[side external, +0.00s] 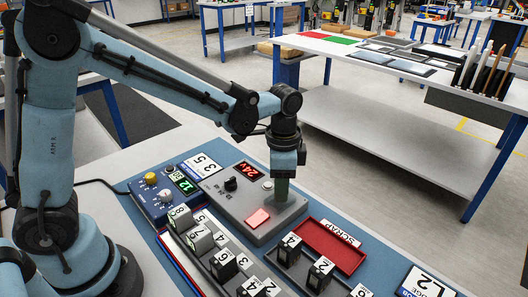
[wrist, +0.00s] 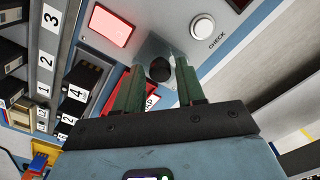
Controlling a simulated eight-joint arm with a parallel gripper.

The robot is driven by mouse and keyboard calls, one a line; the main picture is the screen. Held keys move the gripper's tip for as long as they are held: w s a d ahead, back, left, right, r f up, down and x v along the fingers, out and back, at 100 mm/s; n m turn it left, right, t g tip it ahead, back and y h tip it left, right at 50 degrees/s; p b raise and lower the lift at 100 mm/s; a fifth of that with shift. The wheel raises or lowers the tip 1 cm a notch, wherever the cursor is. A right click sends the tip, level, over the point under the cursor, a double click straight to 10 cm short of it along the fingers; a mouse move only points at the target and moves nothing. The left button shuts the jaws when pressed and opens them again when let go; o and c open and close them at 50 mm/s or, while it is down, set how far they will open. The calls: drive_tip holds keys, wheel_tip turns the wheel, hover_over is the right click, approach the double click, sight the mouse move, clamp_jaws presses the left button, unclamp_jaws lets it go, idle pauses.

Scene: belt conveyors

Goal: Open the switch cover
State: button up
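In the wrist view, a square, greyish, see-through-looking plate (wrist: 149,52) with a black round part (wrist: 160,70) sits on the grey control box. It looks like the switch cover; I cannot make out its hinge or whether it is raised. My gripper (wrist: 159,66) is over it, with its two green fingers apart on either side of the black part. Nothing is seen held, and contact cannot be told. In the side external view, my gripper (side external: 281,196) points down at the grey control box (side external: 240,203) and hides the cover.
The box carries a lit red square (side external: 257,218), a black knob (side external: 230,184), a red 24V display (side external: 248,170) and a white CHECK button (wrist: 202,26). A red SCRAP tray (side external: 322,252) and numbered black holders (side external: 287,250) stand close by. A blue box (side external: 152,201) is left.

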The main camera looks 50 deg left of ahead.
drive_tip(key=shift+o, duration=0.9)
drive_tip(key=shift+r, duration=0.1)
wheel_tip(320, 180, up, 12)
drive_tip(key=s+a+f+n+t, duration=0.4)
drive_tip(key=s+a+n+t, duration=0.3)
drive_tip(key=s+a+n, duration=0.1)
drive_tip(key=shift+s+a+f+n, duration=0.3)
drive_tip(key=shift+s+n, duration=0.2)
drive_tip(key=shift+s, duration=0.45)
